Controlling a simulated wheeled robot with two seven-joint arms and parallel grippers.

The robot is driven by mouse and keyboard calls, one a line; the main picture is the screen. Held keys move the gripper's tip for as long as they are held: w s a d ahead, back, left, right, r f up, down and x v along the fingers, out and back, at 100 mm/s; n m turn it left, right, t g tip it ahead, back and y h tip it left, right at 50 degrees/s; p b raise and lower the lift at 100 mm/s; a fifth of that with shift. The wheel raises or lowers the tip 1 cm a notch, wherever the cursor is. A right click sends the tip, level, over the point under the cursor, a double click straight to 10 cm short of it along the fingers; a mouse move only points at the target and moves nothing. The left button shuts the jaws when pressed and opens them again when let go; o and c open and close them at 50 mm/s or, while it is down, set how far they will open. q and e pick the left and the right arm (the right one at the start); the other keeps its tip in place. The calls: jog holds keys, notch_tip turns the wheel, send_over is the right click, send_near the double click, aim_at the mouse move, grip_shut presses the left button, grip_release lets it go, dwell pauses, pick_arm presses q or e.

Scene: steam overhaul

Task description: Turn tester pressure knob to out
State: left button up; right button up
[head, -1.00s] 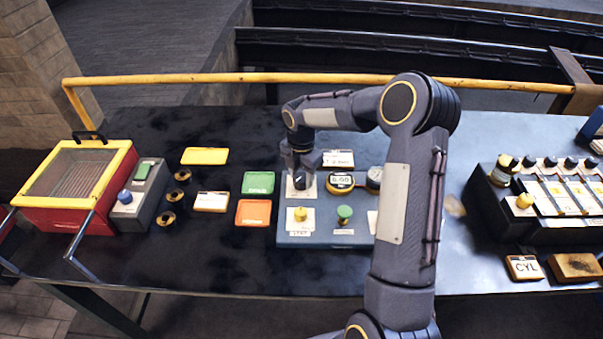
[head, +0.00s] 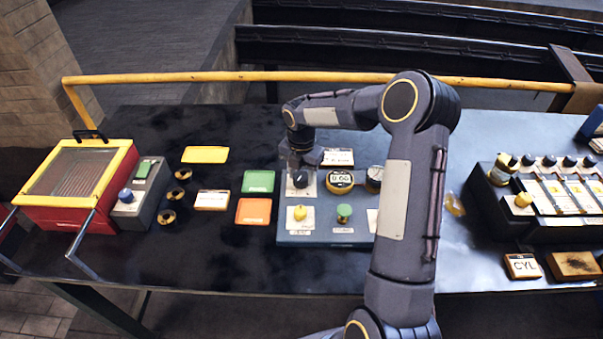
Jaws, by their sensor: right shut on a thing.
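The blue-grey tester box (head: 325,238) stands on the dark bench, right of the picture's middle-left. A dark knob (head: 300,181) sits on a white plate at the box's upper left. My right gripper (head: 300,176) points down from above and is shut on this knob; its fingers hide part of it. Right of the knob is a round yellow-rimmed gauge (head: 340,181) with a display that seems to read 0.60. A yellow knob (head: 299,213) and a green knob (head: 344,212) are at the front of the box. My left gripper is not in view.
My right arm covers the box's right side. A red box with yellow rim (head: 80,211) stands at the left. Green (head: 259,181) and orange (head: 253,211) plates lie left of the tester. A black rack with valves (head: 515,230) stands at the right. A yellow rail (head: 220,78) runs behind.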

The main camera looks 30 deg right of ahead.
aim_at(301, 176)
jog(key=o, duration=1)
notch_tip(301, 176, up, 8)
jog(key=shift+f+b, duration=0.1)
jog(key=shift+b, duration=0.45)
